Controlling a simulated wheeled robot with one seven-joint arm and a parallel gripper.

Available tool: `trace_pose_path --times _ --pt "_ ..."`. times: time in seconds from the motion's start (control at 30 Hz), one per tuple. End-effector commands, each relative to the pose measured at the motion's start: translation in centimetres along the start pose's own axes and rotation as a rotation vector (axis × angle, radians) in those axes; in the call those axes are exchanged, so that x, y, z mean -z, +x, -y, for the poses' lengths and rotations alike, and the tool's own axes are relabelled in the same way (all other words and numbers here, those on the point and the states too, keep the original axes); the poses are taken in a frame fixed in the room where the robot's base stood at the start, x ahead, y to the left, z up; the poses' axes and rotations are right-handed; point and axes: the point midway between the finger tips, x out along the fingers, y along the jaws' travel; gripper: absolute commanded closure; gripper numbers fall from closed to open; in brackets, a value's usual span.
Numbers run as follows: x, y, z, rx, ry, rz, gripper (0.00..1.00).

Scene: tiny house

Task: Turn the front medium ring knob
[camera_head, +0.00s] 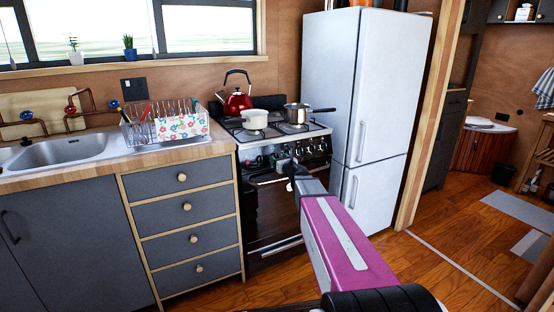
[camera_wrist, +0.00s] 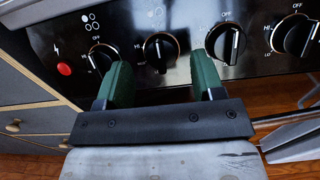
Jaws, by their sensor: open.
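The stove (camera_head: 278,200) stands between the drawers and the fridge, with a row of black knobs on its front panel. In the wrist view I see a far left knob (camera_wrist: 103,57), a second knob (camera_wrist: 160,50), a third knob (camera_wrist: 226,43) and a right knob (camera_wrist: 297,35). Small ring symbols sit above the left ones; I cannot read which is the front medium ring. My gripper (camera_wrist: 160,72) is open, with its green fingers spread and nothing between them. The second knob appears framed between the fingertips, a little beyond them. Contact with the panel cannot be told.
A red button (camera_wrist: 64,69) is left of the knobs. A red kettle (camera_head: 237,101), a white pot (camera_head: 254,119) and a steel pan (camera_head: 297,113) stand on the hob. The fridge (camera_head: 356,90) is close on the right. Oven handles lie below the panel.

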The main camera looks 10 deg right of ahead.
Motion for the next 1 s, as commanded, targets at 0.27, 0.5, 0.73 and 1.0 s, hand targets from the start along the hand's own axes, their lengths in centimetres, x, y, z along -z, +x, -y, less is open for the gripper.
trace_pose_path --times 0.27,0.5,0.73,1.0 --pt "0.0 2.3 0.0 0.0 0.0 0.0 0.38" --pt "0.0 2.3 0.0 0.0 -0.001 0.0 0.51" --pt "0.0 2.2 0.0 0.0 -0.001 0.0 0.84" --pt "0.0 2.3 0.0 -0.015 -0.045 0.0 0.84"
